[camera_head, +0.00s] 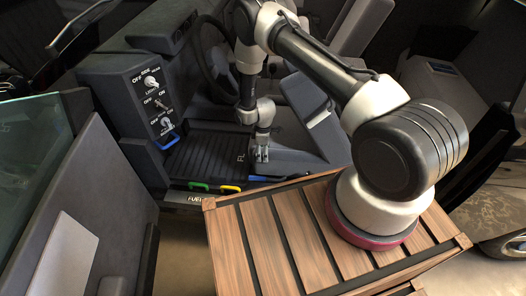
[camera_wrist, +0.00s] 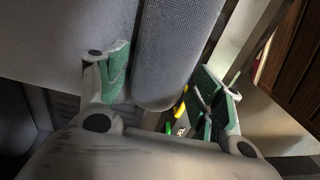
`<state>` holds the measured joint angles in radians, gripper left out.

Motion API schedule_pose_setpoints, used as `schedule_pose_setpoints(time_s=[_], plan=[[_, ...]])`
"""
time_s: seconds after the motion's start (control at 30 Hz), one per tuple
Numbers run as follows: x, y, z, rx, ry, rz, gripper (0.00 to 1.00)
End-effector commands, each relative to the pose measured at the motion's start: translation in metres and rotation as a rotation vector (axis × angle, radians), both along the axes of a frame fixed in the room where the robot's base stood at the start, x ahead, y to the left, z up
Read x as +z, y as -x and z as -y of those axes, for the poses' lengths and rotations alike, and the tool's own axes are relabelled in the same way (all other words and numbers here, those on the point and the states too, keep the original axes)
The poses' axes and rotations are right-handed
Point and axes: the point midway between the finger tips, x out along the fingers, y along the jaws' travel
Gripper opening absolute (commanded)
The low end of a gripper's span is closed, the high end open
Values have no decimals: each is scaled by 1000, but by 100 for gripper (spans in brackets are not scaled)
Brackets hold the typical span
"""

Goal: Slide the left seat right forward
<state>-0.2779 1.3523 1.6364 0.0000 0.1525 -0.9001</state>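The left seat (camera_head: 305,115) is grey and stands behind the steering wheel, partly hidden by my arm. My gripper (camera_head: 261,152) points down beside the front of its cushion, above the door sill. In the wrist view, my gripper (camera_wrist: 165,82) is open, with its green-padded fingers wide apart. A rounded grey padded edge (camera_wrist: 168,85), seemingly of the seat, lies beyond and between the fingers; I cannot tell whether they touch it. A blue lever (camera_head: 268,178) lies low by the seat's base, just below my gripper.
A green handle (camera_head: 198,186) and a yellow handle (camera_head: 231,189) sit on the sill. A control panel (camera_head: 150,100) with knobs and a blue handle (camera_head: 167,141) stands left. The steering wheel (camera_head: 213,60) is behind my arm. The open door (camera_head: 85,215) bounds the left side.

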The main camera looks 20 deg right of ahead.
Motion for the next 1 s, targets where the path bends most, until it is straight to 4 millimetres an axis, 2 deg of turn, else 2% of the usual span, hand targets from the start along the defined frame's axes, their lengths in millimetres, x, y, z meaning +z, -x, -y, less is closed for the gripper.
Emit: schedule_pose_setpoints(time_s=[0.03, 0.23, 0.37, 0.43, 0.7, 0.8, 1.0], plan=[[0, 0, 0, 0, 0, 0, 50], [0, 0, 0, 0, 0, 0, 15], [0, -2, -6, 2, 0, 0, 15], [0, -7, -17, 5, 0, 2, 15], [0, -37, -88, 6, -3, 7, 15], [0, -45, -107, 5, -3, 4, 15], [1, -51, -122, 3, -1, 1, 15]])
